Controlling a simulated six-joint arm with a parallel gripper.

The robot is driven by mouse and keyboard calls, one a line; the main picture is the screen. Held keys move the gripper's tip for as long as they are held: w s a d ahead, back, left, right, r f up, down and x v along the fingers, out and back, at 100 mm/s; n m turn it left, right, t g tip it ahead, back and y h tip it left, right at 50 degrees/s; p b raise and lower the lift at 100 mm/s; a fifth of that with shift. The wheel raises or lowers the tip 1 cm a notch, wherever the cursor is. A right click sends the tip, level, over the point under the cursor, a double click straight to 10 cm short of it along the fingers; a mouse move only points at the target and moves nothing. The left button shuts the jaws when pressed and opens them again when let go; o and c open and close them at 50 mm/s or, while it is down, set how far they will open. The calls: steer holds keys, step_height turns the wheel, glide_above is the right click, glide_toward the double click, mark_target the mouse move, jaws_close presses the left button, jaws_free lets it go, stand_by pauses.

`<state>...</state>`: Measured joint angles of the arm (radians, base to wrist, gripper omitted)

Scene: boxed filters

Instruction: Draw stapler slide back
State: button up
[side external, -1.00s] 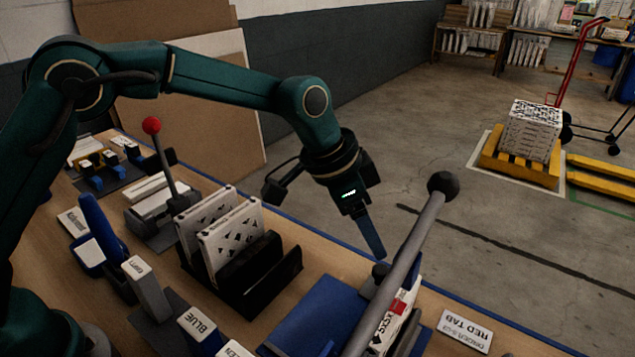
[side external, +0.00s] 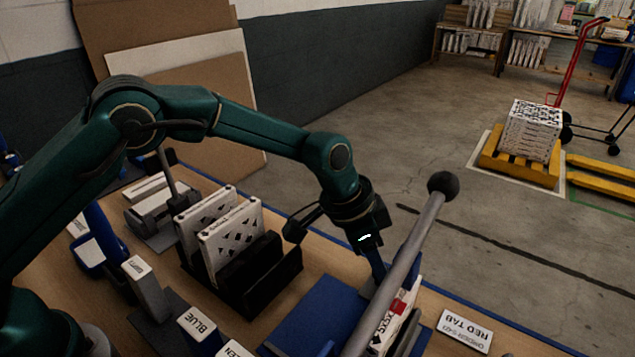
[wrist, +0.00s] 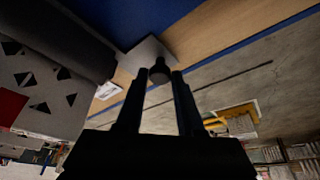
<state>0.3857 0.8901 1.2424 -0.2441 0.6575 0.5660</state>
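In the wrist view, a small dark round knob (wrist: 159,72) sticks out from a pale grey block (wrist: 148,50) beside a blue surface; it may be the stapler slide's knob. My gripper (wrist: 161,78) has its two dark fingers apart, one on each side of the knob at the tips; contact cannot be told. In the side view my gripper (side external: 378,275) is low, beyond a grey lever (side external: 405,265) with a black ball end. The lever hides the fingertips and the knob there. A white box with a red label (side external: 397,313) stands beside the lever.
A blue mat (side external: 315,315) lies left of the lever. A black rack (side external: 262,275) holds white filters (side external: 232,240). A RED TAB card (side external: 465,328) lies at right. Labelled blocks, one marked BLUE (side external: 200,325), stand in front.

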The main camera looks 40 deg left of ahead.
jaws_close()
stand_by(1.2)
